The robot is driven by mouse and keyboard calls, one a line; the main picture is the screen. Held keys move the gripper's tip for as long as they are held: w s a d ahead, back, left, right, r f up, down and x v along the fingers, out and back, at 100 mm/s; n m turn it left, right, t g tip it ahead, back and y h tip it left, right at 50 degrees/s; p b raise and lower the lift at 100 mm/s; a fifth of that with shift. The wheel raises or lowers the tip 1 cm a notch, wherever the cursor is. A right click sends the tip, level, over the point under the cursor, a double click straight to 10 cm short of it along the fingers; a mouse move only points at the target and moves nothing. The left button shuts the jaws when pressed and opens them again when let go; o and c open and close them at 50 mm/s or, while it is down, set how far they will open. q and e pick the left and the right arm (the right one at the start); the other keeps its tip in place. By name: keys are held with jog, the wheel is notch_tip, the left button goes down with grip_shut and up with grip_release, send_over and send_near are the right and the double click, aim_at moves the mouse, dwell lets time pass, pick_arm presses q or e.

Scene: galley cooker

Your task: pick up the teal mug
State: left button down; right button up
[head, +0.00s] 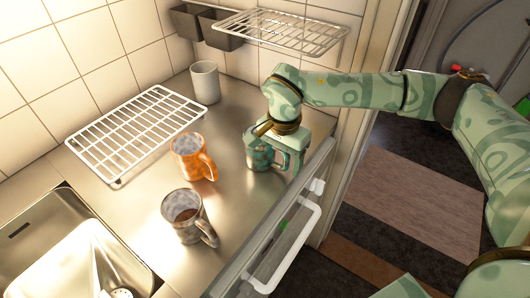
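The teal mug (258,158) stands on the steel counter near its right edge, partly hidden by my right gripper. My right gripper (277,148) reaches in from the right and points down at the mug. Its fingers are at the mug's upper part and overlap it in the picture. Whether they are closed on the mug cannot be seen. My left gripper is out of view.
An orange patterned mug (187,158) and a grey-brown mug (184,222) stand left of the teal mug. A white cup (205,82) stands behind. A wire rack (135,130) lies at left, beside a sink (50,225). A rail (290,245) edges the front; a wire shelf (285,32) hangs above.

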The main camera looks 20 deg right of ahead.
jog(key=c, duration=1.2)
jog(key=shift+w+r, duration=0.1)
jog(key=shift+r, duration=0.4)
jog(key=shift+c, duration=0.6)
notch_tip(320, 180, up, 3)
jog(key=shift+f+p, duration=0.1)
jog(key=shift+p, duration=0.6)
jog(key=s+a+r+p, duration=0.2)
jog(key=s+a+r, duration=0.7)
jog(key=s, duration=0.2)
jog(key=shift+r, duration=0.2)
